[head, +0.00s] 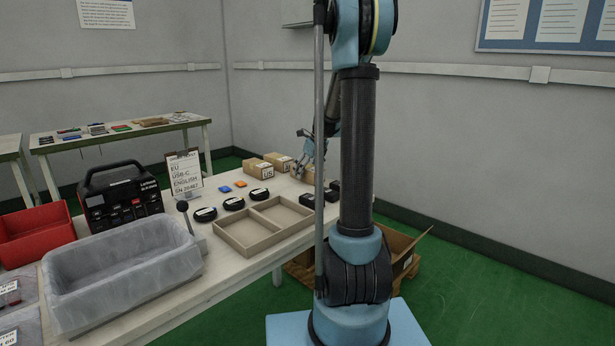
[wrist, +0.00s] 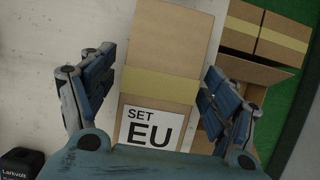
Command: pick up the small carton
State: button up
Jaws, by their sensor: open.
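A small brown carton (wrist: 165,45) with a tan tape band and a white "SET EU" label lies in the middle of the wrist view. My gripper (wrist: 160,68) is open, with one finger on each side of the carton and visible gaps between. I cannot tell how far the fingertips are above or beside it. In the head view my gripper (head: 302,155) is at the table's far end, by the cartons, and my arm column hides part of it. Two other small cartons, a left one (head: 257,169) and a right one (head: 278,161), stand to its left.
An open cardboard box (head: 402,243) stands off the table's right edge; it holds cartons in the wrist view (wrist: 283,38).

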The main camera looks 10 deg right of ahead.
jog(key=shift+f, duration=0.2)
jog(key=c, duration=1.4)
jog(key=shift+r, duration=0.1)
